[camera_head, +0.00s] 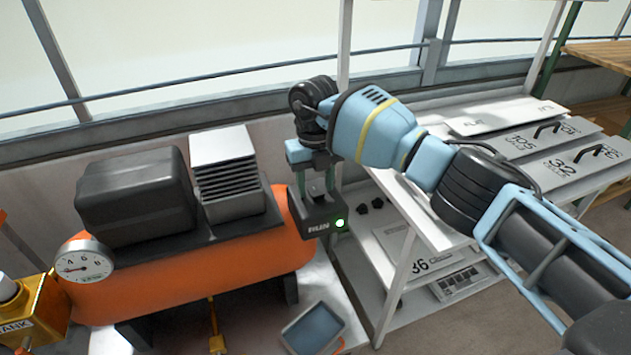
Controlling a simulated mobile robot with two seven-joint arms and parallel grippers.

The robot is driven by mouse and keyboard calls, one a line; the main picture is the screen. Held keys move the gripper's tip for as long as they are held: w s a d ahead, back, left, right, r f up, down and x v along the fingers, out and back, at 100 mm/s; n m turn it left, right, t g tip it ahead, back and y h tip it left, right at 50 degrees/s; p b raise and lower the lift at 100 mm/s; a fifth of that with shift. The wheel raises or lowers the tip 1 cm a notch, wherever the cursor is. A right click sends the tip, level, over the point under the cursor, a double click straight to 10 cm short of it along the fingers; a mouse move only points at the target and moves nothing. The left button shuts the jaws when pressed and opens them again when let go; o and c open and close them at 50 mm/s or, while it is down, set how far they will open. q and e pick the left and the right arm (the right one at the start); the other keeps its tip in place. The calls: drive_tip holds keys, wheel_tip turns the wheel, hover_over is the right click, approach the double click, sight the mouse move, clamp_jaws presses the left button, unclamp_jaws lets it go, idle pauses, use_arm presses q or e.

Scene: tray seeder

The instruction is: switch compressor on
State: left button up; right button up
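The compressor has an orange tank (190,280) lying on its side, with a black motor housing (135,195) and a grey finned block (225,170) on top. A dark switch box (318,215) with a white label sits at the tank's right end. A bright light with a green glow (340,223) shows on its right side. My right gripper (315,186) points down just above this box. Its two fingers stand apart; their tips are close to the box top, and I cannot tell whether they touch it. My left gripper is not in view.
A round gauge (84,262) and a yellow fitting marked TANK (38,312) are at the left. A blue-grey tray (313,329) lies in front. A white shelf rack (400,215) with labelled plates (585,162) stands right. A window wall runs behind.

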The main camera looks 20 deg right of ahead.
sight(315, 189)
wheel_tip(315, 189, up, 8)
drive_tip(key=shift+w, duration=0.2)
idle(0.3)
drive_tip(key=shift+f, duration=0.15)
idle(0.3)
